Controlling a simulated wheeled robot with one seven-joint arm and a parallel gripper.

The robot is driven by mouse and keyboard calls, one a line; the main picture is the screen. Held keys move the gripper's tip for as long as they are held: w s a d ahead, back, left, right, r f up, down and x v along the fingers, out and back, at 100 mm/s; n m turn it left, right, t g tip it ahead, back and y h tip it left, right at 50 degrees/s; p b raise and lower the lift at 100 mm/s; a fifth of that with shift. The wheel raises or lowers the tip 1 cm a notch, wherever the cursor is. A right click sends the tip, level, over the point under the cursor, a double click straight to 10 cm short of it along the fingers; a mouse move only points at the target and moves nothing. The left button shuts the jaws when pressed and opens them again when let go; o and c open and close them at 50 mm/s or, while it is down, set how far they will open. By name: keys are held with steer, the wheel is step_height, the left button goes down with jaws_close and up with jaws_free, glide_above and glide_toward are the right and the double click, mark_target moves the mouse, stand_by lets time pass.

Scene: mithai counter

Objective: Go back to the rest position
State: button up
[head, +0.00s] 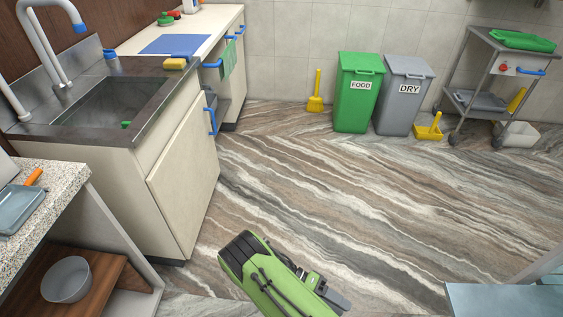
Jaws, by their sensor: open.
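My green arm reaches up from the bottom middle of the head view. At its right side, dark grey parts of my gripper (328,291) show low over the floor. The gripper is open and I see nothing held in it. Part of it is hidden behind the green arm link. It is apart from the cabinets and bins.
A sink counter (150,66) with a cabinet stands left. A speckled counter (62,185) with a bowl (67,279) below is nearer. Green (357,110) and grey (400,115) bins and a trolley (480,75) stand at the back. The middle floor (350,190) is clear.

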steer(key=w+r+n+t+y+p, duration=0.1)
steer(key=w+r+t+y+p, duration=0.3)
steer(key=r, duration=1)
steer(key=w+r+n+y+p, duration=0.1)
steer(key=r+y+p, duration=0.3)
steer(key=r, duration=0.9)
steer(key=s+r+n+t+y+p, duration=0.1)
steer(key=s+r+t, duration=0.3)
steer(key=r, duration=0.6)
steer(key=s+d+r+n+t+y+p, duration=0.1)
steer(key=s+r+t+y+p, duration=0.3)
steer(key=s+r, duration=0.4)
step_height(320, 180, up, 3)
steer(key=shift+s+d+r+n+t+y, duration=0.15)
steer(key=shift+s+n+t+y, duration=0.2)
steer(key=shift+t, duration=0.25)
steer(key=shift+d, duration=0.1)
